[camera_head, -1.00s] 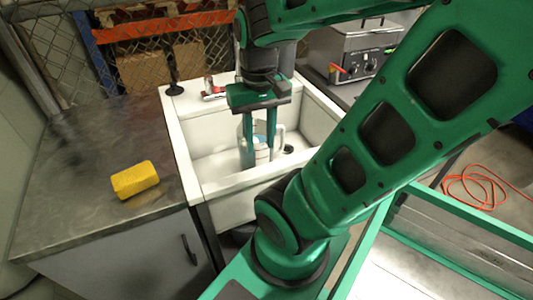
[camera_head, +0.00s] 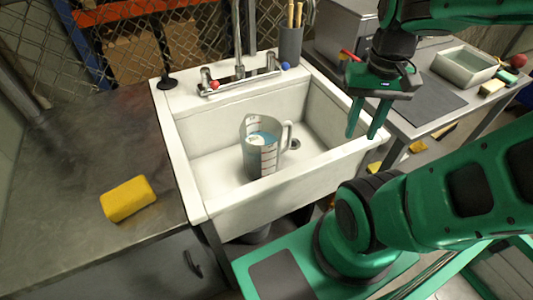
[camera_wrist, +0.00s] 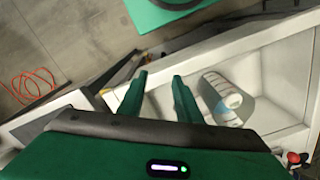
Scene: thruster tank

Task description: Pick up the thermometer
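I cannot make out a thermometer for certain in either view. A clear measuring jug (camera_head: 249,160) with a handle stands in the white sink, with bluish contents and a whitish round thing showing inside. In the wrist view the jug (camera_wrist: 238,108) appears right of my fingers, with a white cylinder with dark marks (camera_wrist: 222,89) at it; I cannot tell what the cylinder is. My gripper (camera_head: 363,134) is open and empty, pointing down by the sink's right rim, apart from the jug. Its two spread fingers also show in the wrist view (camera_wrist: 158,88).
The sink (camera_head: 187,143) has a tap (camera_head: 238,72) at its back and a grey cup of sticks (camera_head: 290,47) behind. A yellow sponge (camera_head: 129,199) lies on the left counter. The right table holds a grey tray (camera_head: 465,84) and small items; its dark mat (camera_head: 432,103) looks bare.

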